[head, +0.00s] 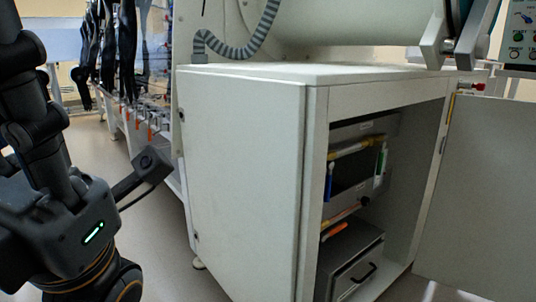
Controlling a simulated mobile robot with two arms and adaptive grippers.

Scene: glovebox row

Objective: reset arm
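My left arm comes in at the left edge of the head view. It is dark, with a green light and orange rings near the bottom, and a small black block on a bracket sticks out to the right. The fingers of my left gripper do not show in the picture. My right arm and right gripper are not in view.
A white cabinet (245,165) stands close in the middle, its right door (480,190) swung open. Inside are shelves with tools and a grey drawer unit (350,265). A grey ribbed hose (245,48) rises behind the top. Floor (150,225) shows between my arm and the cabinet.

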